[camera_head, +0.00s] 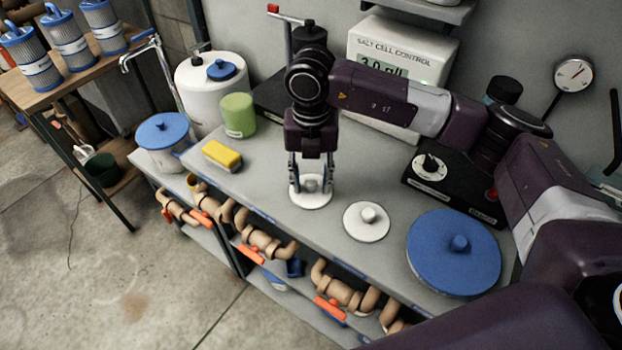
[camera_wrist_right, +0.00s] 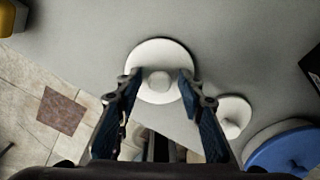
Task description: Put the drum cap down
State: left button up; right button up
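A white round cap (camera_head: 318,203) with a knob on top appears to lie flat on the grey bench (camera_head: 270,187). My right gripper (camera_head: 311,184) points straight down over it, its fingers on either side of the knob. In the right wrist view the cap (camera_wrist_right: 160,52) lies below the gripper (camera_wrist_right: 159,79), with a gap between each fingertip and the knob, so the gripper is open. A similar white cap (camera_head: 366,229) and a large blue lid (camera_head: 440,270) lie to the right. Which of these is the drum cap I cannot tell. My left gripper is not in view.
A yellow sponge (camera_head: 222,155), a green cup (camera_head: 238,116) and a white drum (camera_head: 196,90) stand on the left. A black control box (camera_head: 440,193) and the salt cell controller (camera_head: 402,48) stand behind. Bare bench lies between sponge and caps.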

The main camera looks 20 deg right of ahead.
aim_at(311, 181)
notch_tip(311, 181, up, 12)
jog(key=b, duration=0.2)
dwell(0.5)
